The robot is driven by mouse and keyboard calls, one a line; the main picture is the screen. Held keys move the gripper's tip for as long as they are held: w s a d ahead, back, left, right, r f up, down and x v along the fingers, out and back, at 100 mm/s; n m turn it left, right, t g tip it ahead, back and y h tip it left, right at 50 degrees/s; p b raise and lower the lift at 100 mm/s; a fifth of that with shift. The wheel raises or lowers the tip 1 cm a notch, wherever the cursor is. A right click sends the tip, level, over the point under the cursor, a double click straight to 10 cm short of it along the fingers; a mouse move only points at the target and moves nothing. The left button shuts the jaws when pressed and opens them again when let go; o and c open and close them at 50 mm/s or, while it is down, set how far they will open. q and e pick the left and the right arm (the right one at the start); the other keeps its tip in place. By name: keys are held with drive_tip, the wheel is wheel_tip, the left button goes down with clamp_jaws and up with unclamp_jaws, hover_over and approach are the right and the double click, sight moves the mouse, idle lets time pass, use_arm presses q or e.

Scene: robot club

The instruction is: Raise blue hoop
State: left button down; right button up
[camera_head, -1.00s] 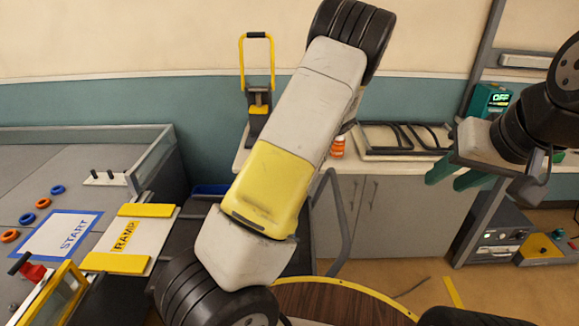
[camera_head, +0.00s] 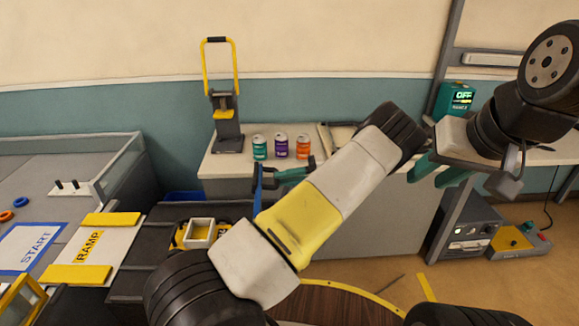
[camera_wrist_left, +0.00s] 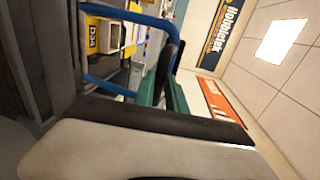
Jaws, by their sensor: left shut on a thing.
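The blue hoop (camera_head: 258,188) shows nearly edge-on in the head view, as a thin upright bar beside my left gripper. In the left wrist view its blue bars (camera_wrist_left: 130,17) form a U open to one side. My left gripper (camera_head: 285,176), with teal fingers, is shut on the hoop; its fingers also show in the left wrist view (camera_wrist_left: 168,93). The hoop stands in front of the bench, above and right of a small yellow vehicle (camera_head: 180,236). I cannot tell whether they are joined. My right gripper (camera_head: 438,170) is open and empty at the right.
Three cans, green (camera_head: 260,148), purple (camera_head: 281,147) and orange (camera_head: 303,146), stand on the bench beside a yellow-handled press (camera_head: 228,135). A ramp board (camera_head: 90,248) and the START mat (camera_head: 32,245) lie at left. Grey equipment (camera_head: 470,235) stands on the floor at right.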

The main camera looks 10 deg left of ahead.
use_arm(q)
drive_tip(key=shift+d+f, duration=0.3)
drive_tip(key=shift+f, duration=0.15)
drive_tip(key=shift+d+f, duration=0.1)
drive_tip(key=shift+f, duration=0.05)
drive_tip(key=c, duration=1.4)
unclamp_jaws()
drive_tip(key=shift+o, duration=0.2)
drive_tip(key=shift+w+r, duration=0.1)
drive_tip(key=shift+r, duration=0.1)
